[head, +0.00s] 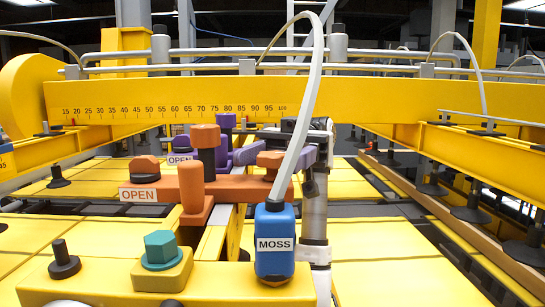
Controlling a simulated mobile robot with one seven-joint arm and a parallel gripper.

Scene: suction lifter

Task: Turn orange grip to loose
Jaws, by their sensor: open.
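An orange bar (239,187) with a white OPEN label (138,194) lies across the yellow frame. An upright orange grip (193,190) stands at its near side, and an orange knob (204,137) on a dark stem rises just behind. My arm comes up to the right of the bar, behind a pale hose. My gripper (291,126) is at its top, a dark part just left of the wrist. It is open, seemingly empty, and right of the orange grip, apart from it. The hose partly hides it, and its fingertips are not clear.
A blue block labelled MOSS (274,244) with the pale hose (318,80) stands in front. Purple levers (226,145) sit behind the orange bar. A green hex knob (160,247) is at front left. A yellow beam with a scale (180,98) crosses the back.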

